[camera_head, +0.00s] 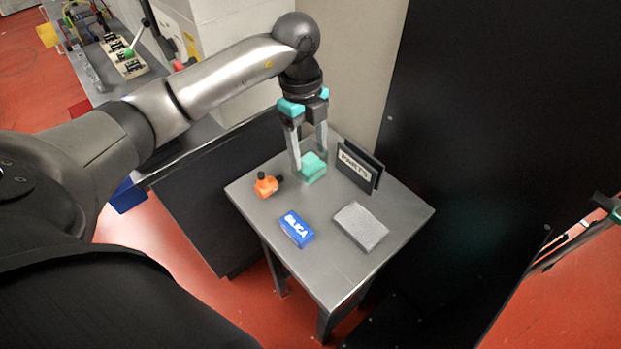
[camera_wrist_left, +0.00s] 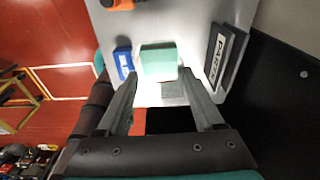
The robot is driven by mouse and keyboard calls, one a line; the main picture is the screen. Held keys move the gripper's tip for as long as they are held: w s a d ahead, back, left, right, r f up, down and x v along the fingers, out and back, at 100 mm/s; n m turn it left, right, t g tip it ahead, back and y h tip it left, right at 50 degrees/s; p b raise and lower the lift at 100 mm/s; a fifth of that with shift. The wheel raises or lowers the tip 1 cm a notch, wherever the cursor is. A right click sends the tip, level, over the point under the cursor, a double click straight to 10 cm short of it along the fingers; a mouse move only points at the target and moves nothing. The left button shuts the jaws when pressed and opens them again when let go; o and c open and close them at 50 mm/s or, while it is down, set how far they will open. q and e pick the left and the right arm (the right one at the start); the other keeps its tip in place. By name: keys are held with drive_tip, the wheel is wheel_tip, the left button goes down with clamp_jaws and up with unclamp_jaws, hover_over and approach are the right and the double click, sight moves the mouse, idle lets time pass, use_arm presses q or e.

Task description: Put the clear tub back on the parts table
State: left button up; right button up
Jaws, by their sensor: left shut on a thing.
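My left gripper (camera_head: 309,160) points down over the back of the small grey parts table (camera_head: 335,275), its fingers closed on a pale teal, see-through block-like tub (camera_head: 314,168). The tub also shows between the fingertips in the left wrist view (camera_wrist_left: 159,60). Its base is at or just above the tabletop; I cannot tell whether it touches. A black sign reading PARTS (camera_head: 356,164) stands to the right of the tub. What seems to be my right gripper (camera_head: 573,241) shows only partly at the right edge.
On the table are an orange part with a black knob (camera_head: 266,184), a blue SILICA box (camera_head: 297,229) and a grey textured block (camera_head: 360,227). The tabletop's front corner is clear. A dark panel (camera_head: 480,150) rises on the right. A workbench (camera_head: 125,65) stands at upper left.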

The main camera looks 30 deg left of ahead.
use_arm(q)
wheel_tip(320, 180, down, 9)
drive_tip(key=shift+f+b, duration=0.2)
drive_tip(key=shift+b, duration=0.15)
drive_tip(key=o, duration=1.5)
drive_tip(key=shift+f, duration=0.1)
drive_tip(key=r, duration=0.4)
drive_tip(key=a+r, duration=0.1)
drive_tip(key=r, duration=0.7)
drive_tip(key=shift+w+a+r+p, duration=0.15)
drive_tip(key=shift+w+p, duration=0.05)
drive_tip(key=shift+p, duration=0.2)
